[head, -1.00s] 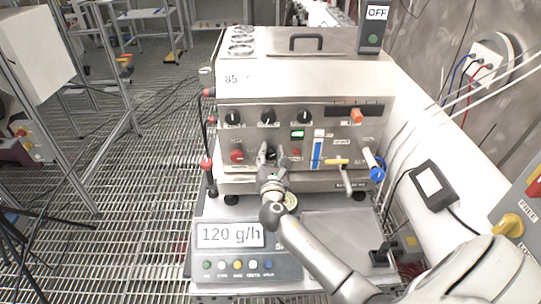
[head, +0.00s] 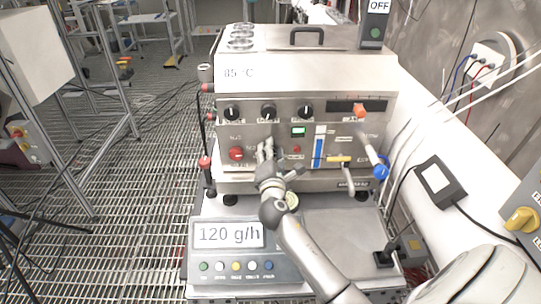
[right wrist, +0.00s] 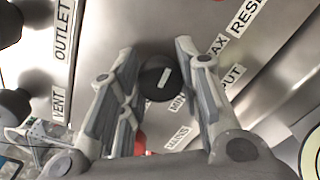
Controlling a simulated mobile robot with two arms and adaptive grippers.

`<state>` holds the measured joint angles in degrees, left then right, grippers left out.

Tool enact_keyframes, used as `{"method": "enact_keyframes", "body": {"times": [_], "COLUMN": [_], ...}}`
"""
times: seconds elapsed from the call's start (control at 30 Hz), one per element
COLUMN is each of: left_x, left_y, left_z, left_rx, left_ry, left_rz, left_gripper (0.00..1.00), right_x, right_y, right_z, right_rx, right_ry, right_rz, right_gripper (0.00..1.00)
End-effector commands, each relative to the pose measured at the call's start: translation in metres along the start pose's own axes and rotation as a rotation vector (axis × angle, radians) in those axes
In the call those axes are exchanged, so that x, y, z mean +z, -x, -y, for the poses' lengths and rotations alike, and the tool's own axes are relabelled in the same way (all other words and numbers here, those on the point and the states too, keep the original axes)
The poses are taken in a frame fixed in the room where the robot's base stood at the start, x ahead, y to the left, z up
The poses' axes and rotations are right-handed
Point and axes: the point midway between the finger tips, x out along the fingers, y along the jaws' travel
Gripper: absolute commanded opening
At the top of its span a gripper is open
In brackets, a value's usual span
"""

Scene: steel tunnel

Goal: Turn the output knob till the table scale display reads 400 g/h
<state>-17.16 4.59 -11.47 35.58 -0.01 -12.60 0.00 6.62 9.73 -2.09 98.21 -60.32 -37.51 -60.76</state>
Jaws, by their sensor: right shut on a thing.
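The table scale (head: 281,268) stands in front of the steel machine, and its display (head: 229,234) reads 120 g/h. My right gripper (head: 266,148) reaches up to the lower part of the machine's front panel. In the right wrist view the black output knob (right wrist: 160,78) with a white mark sits between its two fingers, beside partly covered MIN, MAX and "PUT" labels. The gripper is shut on this knob. In the head view the fingers mostly hide the knob. My left gripper is not in view.
A row of black knobs (head: 269,112) lies above the gripper, and a red knob (head: 236,154) to its left. A yellow-handled lever (head: 339,159) and a blue valve (head: 381,172) are to the right. A black box (head: 439,182) lies on the white surface at the right.

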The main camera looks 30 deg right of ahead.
Motion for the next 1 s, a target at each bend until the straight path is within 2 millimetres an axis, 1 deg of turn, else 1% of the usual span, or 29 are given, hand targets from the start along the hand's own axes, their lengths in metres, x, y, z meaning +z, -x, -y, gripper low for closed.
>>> {"method": "enact_keyframes", "body": {"times": [0.2, 0.63, 0.67, 0.8, 0.83, 1.0], "left_x": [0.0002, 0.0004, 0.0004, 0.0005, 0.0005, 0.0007], "left_y": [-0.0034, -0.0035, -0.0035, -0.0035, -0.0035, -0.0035], "left_z": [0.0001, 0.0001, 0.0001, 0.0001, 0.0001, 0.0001], "left_rx": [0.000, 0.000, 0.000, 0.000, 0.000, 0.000], "left_ry": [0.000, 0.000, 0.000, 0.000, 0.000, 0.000], "left_rz": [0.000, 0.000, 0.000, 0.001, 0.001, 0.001], "left_gripper": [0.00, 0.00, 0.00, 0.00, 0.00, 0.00], "right_x": [0.0001, 0.0005, 0.0005, 0.0004, 0.0004, 0.0003], "right_y": [-0.0001, -0.0002, -0.0002, -0.0002, -0.0002, -0.0002], "right_z": [0.0001, -0.0002, -0.0002, -0.0002, -0.0002, -0.0001], "right_rx": [0.000, 0.000, 0.000, 0.000, 0.000, 0.000], "right_ry": [-0.050, -0.058, -0.058, -0.058, -0.058, -0.057], "right_rz": [0.001, 0.001, 0.001, 0.001, 0.001, 0.000], "right_gripper": [0.08, 0.08, 0.34, 0.52, 0.55, 0.55]}}
